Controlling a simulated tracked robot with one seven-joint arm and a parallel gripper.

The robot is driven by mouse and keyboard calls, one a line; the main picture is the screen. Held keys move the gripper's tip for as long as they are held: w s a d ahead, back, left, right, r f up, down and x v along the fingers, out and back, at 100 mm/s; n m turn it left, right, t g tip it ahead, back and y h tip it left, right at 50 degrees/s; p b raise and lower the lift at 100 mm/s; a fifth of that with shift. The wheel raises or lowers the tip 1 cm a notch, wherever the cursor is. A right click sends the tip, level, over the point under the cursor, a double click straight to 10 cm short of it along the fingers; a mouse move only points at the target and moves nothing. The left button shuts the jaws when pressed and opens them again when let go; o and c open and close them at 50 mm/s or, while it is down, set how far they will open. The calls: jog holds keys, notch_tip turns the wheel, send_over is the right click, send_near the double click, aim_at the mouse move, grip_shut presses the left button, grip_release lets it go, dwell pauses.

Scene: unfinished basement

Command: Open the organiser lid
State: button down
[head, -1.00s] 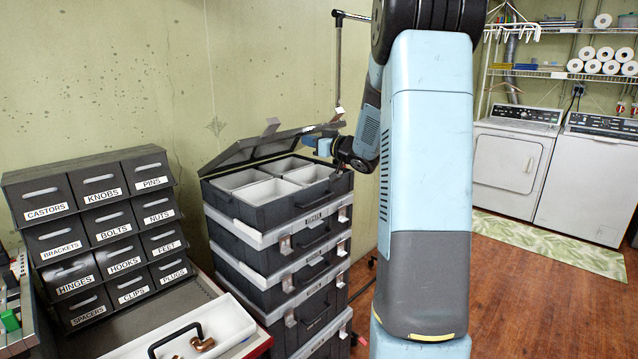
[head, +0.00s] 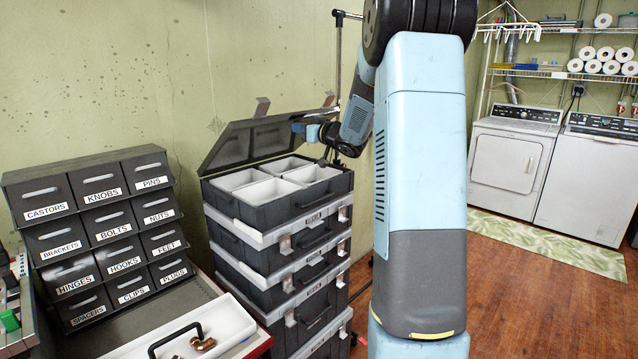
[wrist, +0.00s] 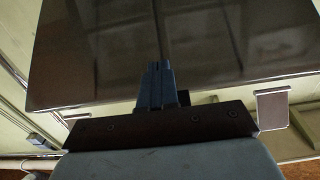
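The organiser (head: 270,205) is the dark top case of a stack, with pale bins inside. Its lid (head: 268,140) is hinged at the back and stands tilted well up, its panelled inner face showing. My gripper (head: 304,128) is at the lid's right part, above the bins. In the wrist view, my gripper's blue fingers (wrist: 158,80) are together and overlap the edge of the lid's dark glossy face (wrist: 225,45). They seem to bear on the lid; I cannot tell whether its rim is between them. A lid latch (wrist: 272,108) hangs at the right.
A labelled drawer cabinet (head: 100,225) stands at the left. A white tray (head: 222,325) with copper fittings lies before it. A dark stand pole (head: 339,60) rises behind the organiser.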

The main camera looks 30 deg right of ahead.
aim_at(290, 115)
jog(key=shift+w+a+r, duration=0.25)
jog(key=shift+w+r, duration=0.35)
jog(key=shift+w, duration=0.1)
jog(key=shift+w+a+r, duration=0.25)
jog(key=shift+w+r, duration=0.35)
jog(key=shift+w, duration=0.1)
jog(key=shift+w+a+r, duration=0.25)
jog(key=shift+w+r, duration=0.35)
jog(key=shift+w, duration=0.1)
jog(key=x, duration=2.2)
dwell(1.2)
jog(key=shift+f, duration=0.15)
jog(key=shift+r+v, duration=0.35)
jog(key=shift+v, duration=2.35)
jog(key=shift+r+v, duration=0.35)
jog(key=shift+v, duration=2.35)
jog(key=shift+r+v, duration=0.4)
jog(key=shift+v, duration=2.3)
